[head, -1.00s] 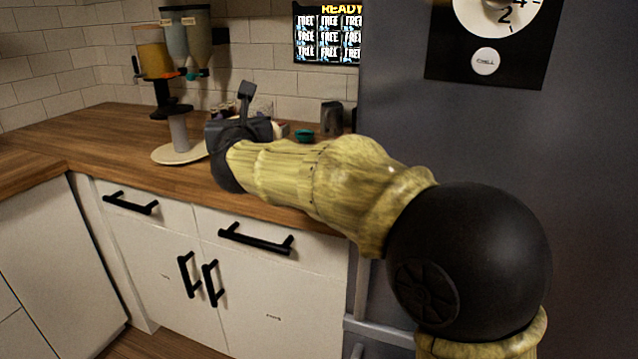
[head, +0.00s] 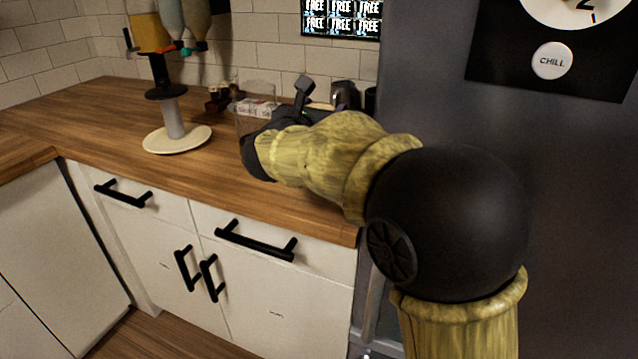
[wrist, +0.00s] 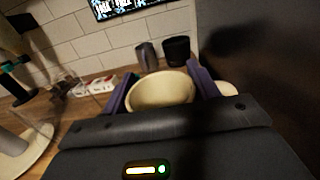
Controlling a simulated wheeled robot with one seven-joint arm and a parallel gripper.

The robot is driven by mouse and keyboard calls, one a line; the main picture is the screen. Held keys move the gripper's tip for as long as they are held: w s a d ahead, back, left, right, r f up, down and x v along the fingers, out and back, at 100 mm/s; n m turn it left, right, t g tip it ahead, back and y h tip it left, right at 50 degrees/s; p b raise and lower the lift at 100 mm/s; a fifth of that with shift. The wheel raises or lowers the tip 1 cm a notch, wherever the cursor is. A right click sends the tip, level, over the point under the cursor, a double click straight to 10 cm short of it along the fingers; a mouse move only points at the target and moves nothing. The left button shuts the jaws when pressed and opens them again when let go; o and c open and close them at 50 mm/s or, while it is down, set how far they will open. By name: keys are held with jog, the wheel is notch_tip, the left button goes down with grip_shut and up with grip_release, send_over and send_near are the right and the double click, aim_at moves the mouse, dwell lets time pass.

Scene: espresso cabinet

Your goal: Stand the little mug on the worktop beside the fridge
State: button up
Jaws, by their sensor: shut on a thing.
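The little mug is the cream round cup (wrist: 162,92) in the wrist view, held between the purple fingers of my gripper (wrist: 160,78). Its rim faces up toward the camera and its lower part is hidden. In the head view my gripper (head: 285,118) is over the back of the wooden worktop (head: 115,120), and my arm hides the mug. The fridge (head: 450,115) is the dark grey panel to the right of my gripper. I cannot tell whether the mug touches the worktop.
A dark metal cup (wrist: 147,56) and a black cup (wrist: 176,51) stand at the back wall beyond the mug. A clear box with small packets (head: 256,106) is left of my gripper. A dispenser on a round base (head: 178,138) stands further left. The front worktop is clear.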

jog(key=shift+s, duration=0.4)
jog(key=f, duration=0.3)
jog(key=f+b, duration=0.1)
jog(key=shift+d+f, duration=0.25)
jog(key=shift+f, duration=0.15)
jog(key=shift+a, duration=0.15)
jog(key=shift+w+f+b, duration=0.1)
jog(key=shift+f+b, duration=0.45)
jog(key=shift+f, duration=2)
jog(key=shift+f, duration=0.1)
jog(key=o, duration=1.1)
